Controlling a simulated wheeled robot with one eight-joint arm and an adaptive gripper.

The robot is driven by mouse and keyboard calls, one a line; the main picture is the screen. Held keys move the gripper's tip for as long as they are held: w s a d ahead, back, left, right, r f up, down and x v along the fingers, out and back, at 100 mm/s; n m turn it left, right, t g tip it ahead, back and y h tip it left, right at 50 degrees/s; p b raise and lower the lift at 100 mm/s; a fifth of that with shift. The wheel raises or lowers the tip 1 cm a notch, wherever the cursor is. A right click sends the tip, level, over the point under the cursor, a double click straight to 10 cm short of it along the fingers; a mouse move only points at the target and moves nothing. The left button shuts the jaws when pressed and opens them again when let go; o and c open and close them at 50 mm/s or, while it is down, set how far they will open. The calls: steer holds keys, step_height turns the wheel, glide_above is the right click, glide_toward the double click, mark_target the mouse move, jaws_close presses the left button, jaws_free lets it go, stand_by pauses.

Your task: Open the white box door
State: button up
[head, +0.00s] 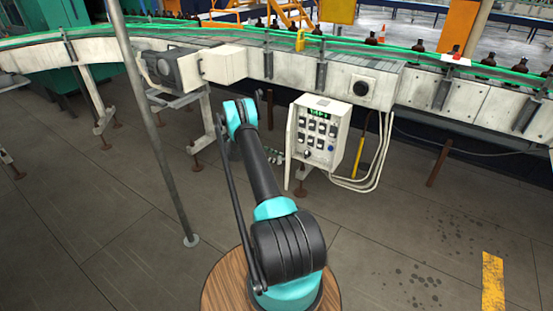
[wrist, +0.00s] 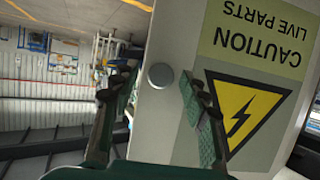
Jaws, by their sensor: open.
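The white box (head: 322,128) hangs below the conveyor, with buttons and a green display on its front. A thin white door panel (head: 289,150) shows nearly edge-on at its left side; I cannot tell how far it is ajar. In the wrist view the door face (wrist: 225,60) fills the right half, bearing an upside-down caution label and a yellow warning triangle. A round grey knob (wrist: 160,75) is on it near its edge. My gripper (wrist: 150,98) is open, with the knob between its fingers in the picture; contact is not visible. In the head view my arm mostly hides the gripper.
The conveyor (head: 430,90) with amber bottles runs across above the box. A grey pole (head: 150,115) stands left of my arm. Pale cables (head: 375,165) hang right of the box. The floor (head: 95,225) in front is mostly clear.

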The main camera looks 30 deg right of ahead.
steer(key=shift+r, duration=0.1)
step_height(320, 180, up, 10)
stand_by(0.4)
